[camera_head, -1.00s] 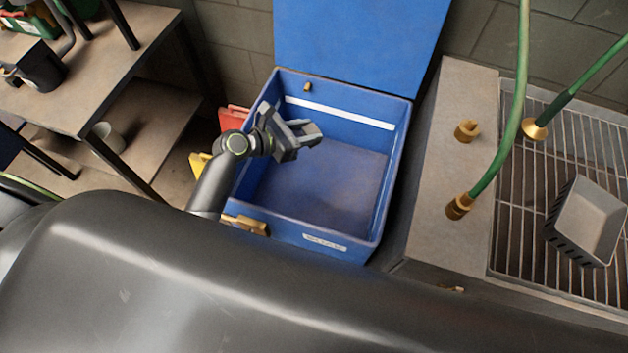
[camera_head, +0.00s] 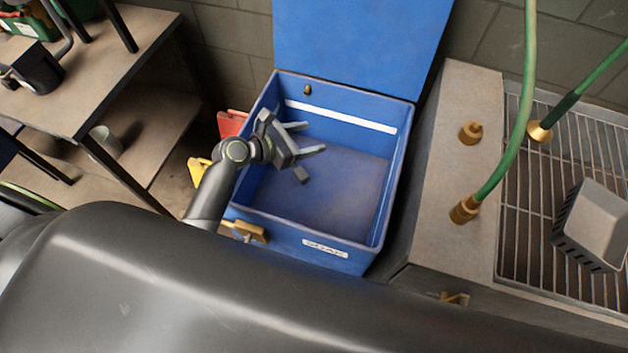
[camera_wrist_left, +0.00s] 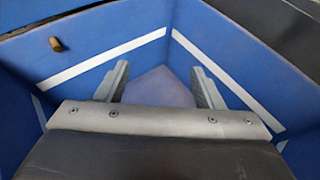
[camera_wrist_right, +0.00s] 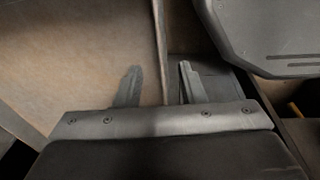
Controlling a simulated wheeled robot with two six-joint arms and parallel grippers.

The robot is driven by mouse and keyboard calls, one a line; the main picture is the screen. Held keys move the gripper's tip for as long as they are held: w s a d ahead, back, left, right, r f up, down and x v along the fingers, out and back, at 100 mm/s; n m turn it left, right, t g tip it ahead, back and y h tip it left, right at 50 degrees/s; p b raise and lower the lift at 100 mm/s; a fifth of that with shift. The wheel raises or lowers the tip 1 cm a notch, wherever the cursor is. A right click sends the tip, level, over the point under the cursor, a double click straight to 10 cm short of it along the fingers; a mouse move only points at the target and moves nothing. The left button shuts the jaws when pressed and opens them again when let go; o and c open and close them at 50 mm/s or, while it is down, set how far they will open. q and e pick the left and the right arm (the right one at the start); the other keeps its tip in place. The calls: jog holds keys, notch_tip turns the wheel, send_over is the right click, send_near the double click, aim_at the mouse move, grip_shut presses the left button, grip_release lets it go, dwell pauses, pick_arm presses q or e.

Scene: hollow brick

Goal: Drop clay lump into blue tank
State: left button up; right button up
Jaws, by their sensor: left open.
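The blue tank (camera_head: 318,253) stands with its lid raised against the wall. My left gripper (camera_head: 314,138) is over the tank's inside, with its fingers spread and nothing between them. In the left wrist view the open fingers (camera_wrist_left: 160,82) frame the bare tank floor. A small grey lump (camera_head: 301,175), which looks like the clay, is inside the tank just below the gripper, apart from it. I cannot tell whether it is in the air or on the floor. My right gripper (camera_wrist_right: 159,75) shows only in its wrist view, fingers apart and empty, near a brownish surface.
A sink unit (camera_head: 452,170) with green hoses and a wire rack stands right of the tank, a grey basket (camera_head: 592,228) on the rack. A table (camera_head: 100,75) with a lower shelf is at the left. Red (camera_head: 231,123) and yellow (camera_head: 198,170) items are beside the tank.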

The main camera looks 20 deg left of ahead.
pick_arm(q)
jog(key=v, duration=1.7)
jog(key=shift+a, duration=0.2)
jog(key=shift+s+r, duration=0.1)
